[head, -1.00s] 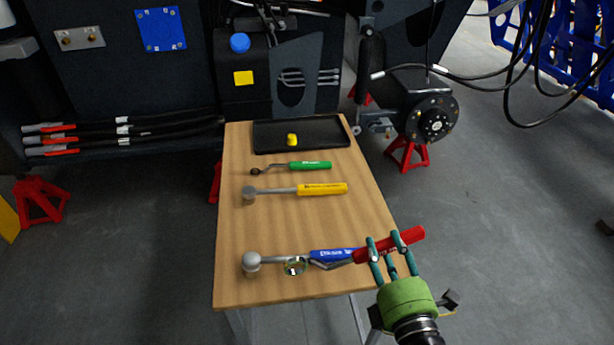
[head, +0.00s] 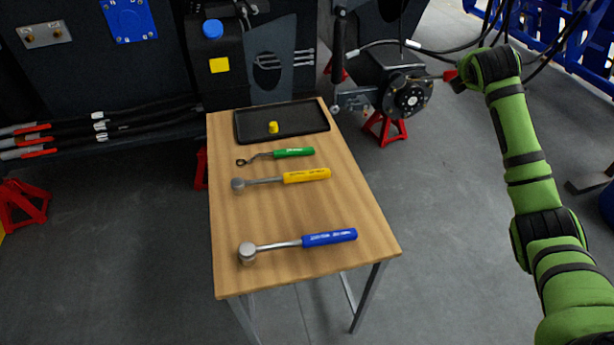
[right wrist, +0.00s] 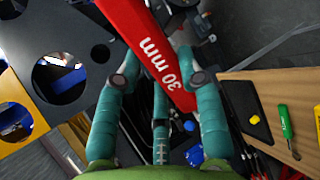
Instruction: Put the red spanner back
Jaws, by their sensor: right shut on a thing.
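The red spanner (right wrist: 150,42), marked "30 mm", crosses the upper middle of the right wrist view. My right gripper (right wrist: 164,80) is shut on it, with teal fingers on both sides of the red handle. In the head view my right arm reaches up at the right, and a small red part of the spanner (head: 450,75) shows beside the round black hub (head: 411,97). The wrist hides the fingers there. I cannot tell whether the spanner touches the hub. My left gripper is not in view.
The wooden table (head: 285,215) holds a blue-handled wrench (head: 329,237), a yellow-handled wrench (head: 306,175) and a green-handled tool (head: 293,152). A black tray (head: 305,118) with a yellow piece (head: 273,127) sits at its far end. A red stand (head: 385,130) stands below the hub.

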